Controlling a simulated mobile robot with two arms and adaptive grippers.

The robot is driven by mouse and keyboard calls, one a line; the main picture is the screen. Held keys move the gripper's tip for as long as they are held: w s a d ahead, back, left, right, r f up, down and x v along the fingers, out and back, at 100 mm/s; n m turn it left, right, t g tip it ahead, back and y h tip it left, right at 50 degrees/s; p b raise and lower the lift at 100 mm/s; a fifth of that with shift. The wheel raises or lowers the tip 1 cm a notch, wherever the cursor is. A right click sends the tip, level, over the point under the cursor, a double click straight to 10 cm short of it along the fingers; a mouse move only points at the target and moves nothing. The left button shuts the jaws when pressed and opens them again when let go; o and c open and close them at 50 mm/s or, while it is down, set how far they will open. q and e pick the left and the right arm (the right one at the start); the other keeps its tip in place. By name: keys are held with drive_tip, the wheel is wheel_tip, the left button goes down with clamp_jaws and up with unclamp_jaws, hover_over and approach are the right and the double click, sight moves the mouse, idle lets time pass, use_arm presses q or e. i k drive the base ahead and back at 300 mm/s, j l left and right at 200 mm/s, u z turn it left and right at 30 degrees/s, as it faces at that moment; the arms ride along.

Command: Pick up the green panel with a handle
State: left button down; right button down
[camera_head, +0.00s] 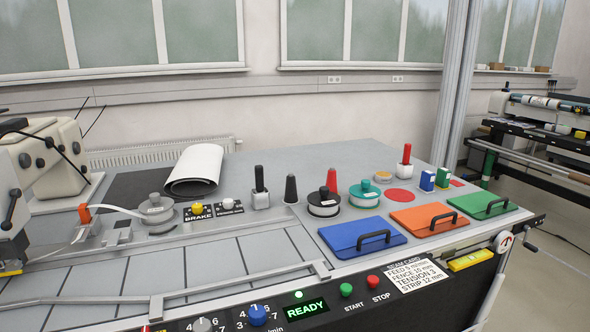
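The green panel (474,202) lies flat on the right end of the grey worktable. A black bar handle (497,206) stands on its right part. The orange panel (409,217) lies directly to its left and the blue panel (346,233) lies further left. Both of these also have black bar handles. Neither of my grippers is in view.
A black control panel with a lit READY display (305,309) runs along the table's front. A metal post (459,80) rises behind the table. A cream machine (50,160) stands left.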

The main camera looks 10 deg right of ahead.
sight(483, 205)
drive_tip(key=z, duration=1.55)
drive_tip(key=u, duration=0.45)
drive_tip(key=i+l+u, duration=0.15)
drive_tip(key=l+u, duration=0.3)
drive_tip(key=i+l+u, duration=0.1)
drive_tip(key=l+u, duration=0.2)
drive_tip(key=u, duration=0.15)
drive_tip(key=l+u, duration=0.45)
